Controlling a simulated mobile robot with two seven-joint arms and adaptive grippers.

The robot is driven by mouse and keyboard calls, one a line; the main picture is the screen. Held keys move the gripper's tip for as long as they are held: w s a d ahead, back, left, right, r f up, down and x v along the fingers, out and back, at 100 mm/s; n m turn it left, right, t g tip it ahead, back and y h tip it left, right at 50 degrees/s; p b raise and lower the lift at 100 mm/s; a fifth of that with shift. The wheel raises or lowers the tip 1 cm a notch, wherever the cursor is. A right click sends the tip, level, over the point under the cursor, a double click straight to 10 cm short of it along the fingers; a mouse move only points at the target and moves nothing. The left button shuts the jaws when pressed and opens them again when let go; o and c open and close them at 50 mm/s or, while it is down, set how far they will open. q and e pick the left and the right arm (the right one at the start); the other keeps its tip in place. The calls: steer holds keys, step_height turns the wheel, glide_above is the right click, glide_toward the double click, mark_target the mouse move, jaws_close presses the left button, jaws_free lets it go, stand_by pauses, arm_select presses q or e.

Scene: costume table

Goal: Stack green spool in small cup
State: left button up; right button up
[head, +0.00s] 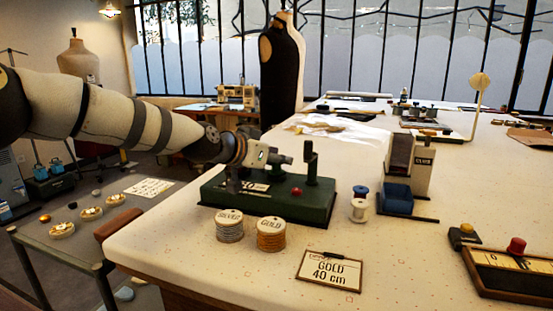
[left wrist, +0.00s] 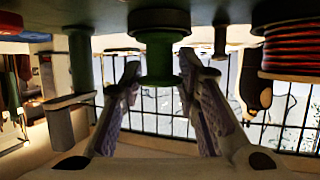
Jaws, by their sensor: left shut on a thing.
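My left gripper (head: 284,158) is above the dark green machine base on the table, beside its dark upright post. In the left wrist view, its two fingers (left wrist: 158,85) stand on either side of a green spool (left wrist: 160,55) and are shut on it. The spool is mostly hidden by the gripper in the head view. I cannot pick out the small cup for certain; several small round dishes (head: 61,230) sit on a low side table at left. My right gripper is not in view.
The green base (head: 265,198) has a red knob. In front stand the silver spool (head: 229,226), the gold spool (head: 271,235) and a gold 40 cm card (head: 329,271).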

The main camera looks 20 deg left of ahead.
arm_select(q)
steer(key=shift+f, duration=0.35)
steer(key=o, duration=0.8)
steer(key=shift+o, duration=0.2)
steer(key=shift+r, duration=0.25)
steer(key=v, duration=0.2)
steer(key=r+p+v, duration=0.1)
steer(key=v, duration=0.2)
steer(key=shift+r, duration=0.2)
steer(key=f+p+v, duration=0.1)
steer(key=p+v, duration=0.1)
steer(key=v, duration=0.4)
steer(key=shift+s+a, duration=0.2)
steer(key=shift+s, duration=0.2)
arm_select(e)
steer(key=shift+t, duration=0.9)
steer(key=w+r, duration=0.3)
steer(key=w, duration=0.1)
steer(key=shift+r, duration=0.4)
